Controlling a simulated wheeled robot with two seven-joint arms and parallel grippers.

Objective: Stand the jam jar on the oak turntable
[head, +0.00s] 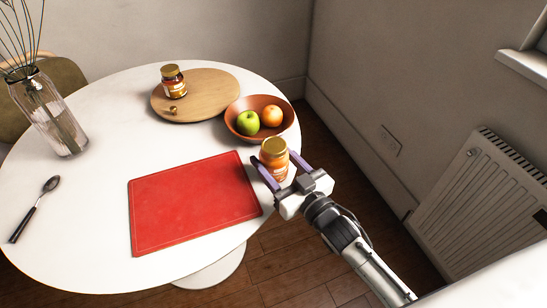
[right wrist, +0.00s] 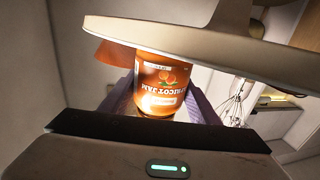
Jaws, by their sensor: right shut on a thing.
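The jam jar (head: 274,160), orange with a gold lid, is upright at the right edge of the white table. Its label shows upside down in the right wrist view (right wrist: 161,80) and reads apricot jam. My right gripper (head: 279,168) is shut on it, one finger on each side. I cannot tell whether its base touches the table. The oak turntable (head: 213,105) is at the back of the table. A dark jar with a gold lid (head: 173,82) stands on its left part, near a small knob (head: 172,111). My left gripper is not in view.
A terracotta bowl (head: 234,127) with a green apple (head: 247,123) and an orange (head: 271,116) stands between the jam jar and the turntable. A red board (head: 190,200) lies left of the jar. A glass vase (head: 55,120) and spoon (head: 36,208) are at left. The turntable's right half is clear.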

